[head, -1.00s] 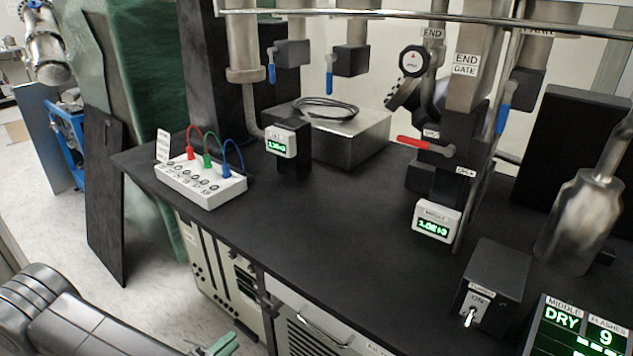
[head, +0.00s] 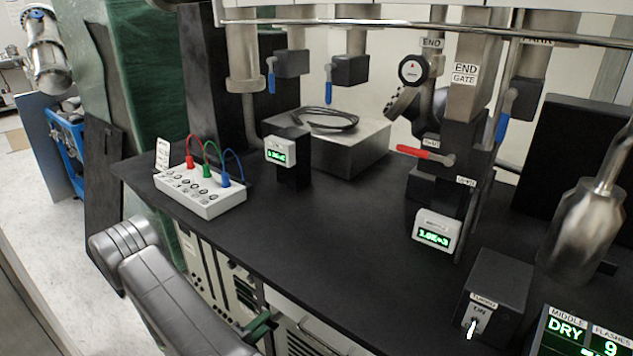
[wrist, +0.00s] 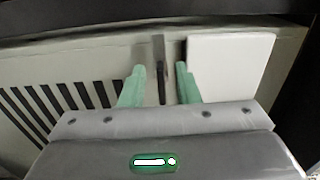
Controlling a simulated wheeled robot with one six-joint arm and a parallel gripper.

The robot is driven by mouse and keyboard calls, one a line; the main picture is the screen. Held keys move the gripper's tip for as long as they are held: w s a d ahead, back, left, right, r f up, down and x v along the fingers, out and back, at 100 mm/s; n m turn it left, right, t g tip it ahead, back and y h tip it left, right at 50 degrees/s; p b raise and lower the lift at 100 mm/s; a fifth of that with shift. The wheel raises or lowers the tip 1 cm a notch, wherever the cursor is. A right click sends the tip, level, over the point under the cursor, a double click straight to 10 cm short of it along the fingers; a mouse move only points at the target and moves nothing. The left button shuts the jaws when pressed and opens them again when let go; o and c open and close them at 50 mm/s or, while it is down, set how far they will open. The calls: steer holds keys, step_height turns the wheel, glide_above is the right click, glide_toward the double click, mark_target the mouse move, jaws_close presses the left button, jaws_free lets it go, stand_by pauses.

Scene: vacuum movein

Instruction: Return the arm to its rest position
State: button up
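My gripper (wrist: 160,88) shows in the wrist view with its two green fingers apart and nothing between them. Behind the fingers is a pale panel (wrist: 92,62) with dark vent slots, and a white square plate (wrist: 230,68) on the right. In the head view my grey arm reaches in from the lower left, and the green gripper (head: 262,328) is low beside the front edge of the black bench (head: 330,235), in front of the cabinet below it.
On the bench are a white box with red, green and blue cables (head: 200,190), a grey metal box (head: 345,145), a red-handled valve (head: 425,153) and a switch box (head: 495,290). A steel flask (head: 580,235) is at right. Open floor (head: 35,225) lies at left.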

steer(key=shift+w+d, duration=0.45)
steer(key=shift+w, duration=0.2)
steer(key=m+b, duration=0.2)
steer(key=shift+m, duration=0.4)
steer(key=shift+r+m+b, duration=0.25)
steer(key=shift+m+b, duration=0.15)
steer(key=shift+m, duration=0.5)
steer(key=shift+d, duration=0.1)
